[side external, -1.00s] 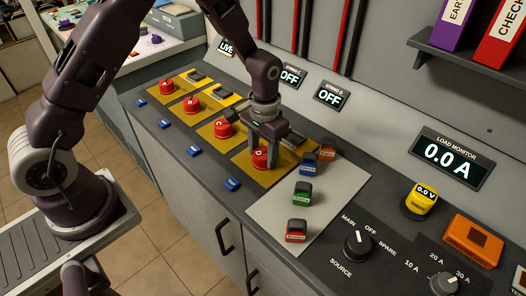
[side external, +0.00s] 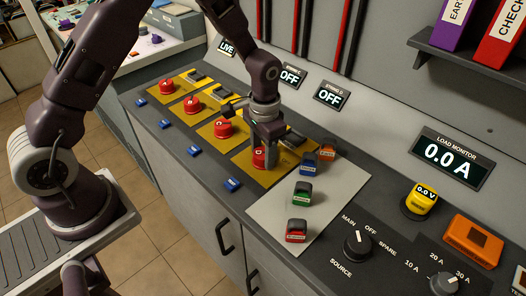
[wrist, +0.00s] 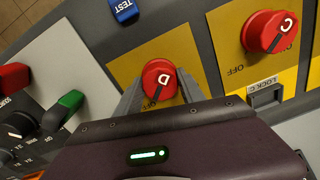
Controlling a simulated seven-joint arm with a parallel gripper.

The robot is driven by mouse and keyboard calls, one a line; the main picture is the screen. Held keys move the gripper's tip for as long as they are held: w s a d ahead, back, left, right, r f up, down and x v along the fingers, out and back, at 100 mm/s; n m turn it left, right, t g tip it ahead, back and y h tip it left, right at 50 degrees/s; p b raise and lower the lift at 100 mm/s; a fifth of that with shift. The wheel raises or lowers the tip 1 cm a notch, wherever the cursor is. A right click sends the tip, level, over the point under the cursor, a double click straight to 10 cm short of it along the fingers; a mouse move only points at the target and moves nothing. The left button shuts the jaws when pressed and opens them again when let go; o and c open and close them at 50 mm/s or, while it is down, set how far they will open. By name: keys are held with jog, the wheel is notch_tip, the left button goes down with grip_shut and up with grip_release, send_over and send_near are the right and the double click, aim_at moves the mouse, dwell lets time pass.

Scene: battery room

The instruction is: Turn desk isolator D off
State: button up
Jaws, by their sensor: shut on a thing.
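Desk isolator D is a red round knob (side external: 259,157) on a yellow plate in the side view, partly hidden by my gripper. In the wrist view the knob (wrist: 160,77) shows a white D and a dark pointer mark toward the lower left. My gripper (side external: 266,150) points down over it, and its fingers (wrist: 160,90) are shut on the knob from both sides. The String D display (side external: 331,96) on the wall reads OFF.
Isolator C, a red knob (wrist: 270,32), sits beside D, with more red knobs (side external: 194,104) farther left. Several coloured blocks (side external: 302,193) stand on and near a grey mat (side external: 336,190) to the right. The load monitor (side external: 450,160) reads 0.0 A.

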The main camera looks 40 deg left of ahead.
aim_at(263, 153)
jog(key=o, duration=1.4)
jog(key=shift+c, duration=0.2)
notch_tip(263, 153, up, 8)
jog(key=shift+f, duration=0.25)
jog(key=s+a+r+n+t, duration=0.2)
jog(key=s+r+t, duration=0.2)
jog(key=s+r, duration=1.3)
jog(key=s+r+t, duration=0.1)
jog(key=s, duration=0.6)
jog(key=shift+a+r+t, duration=0.15)
jog(key=shift+a+t, duration=0.1)
jog(key=shift+t, duration=0.05)
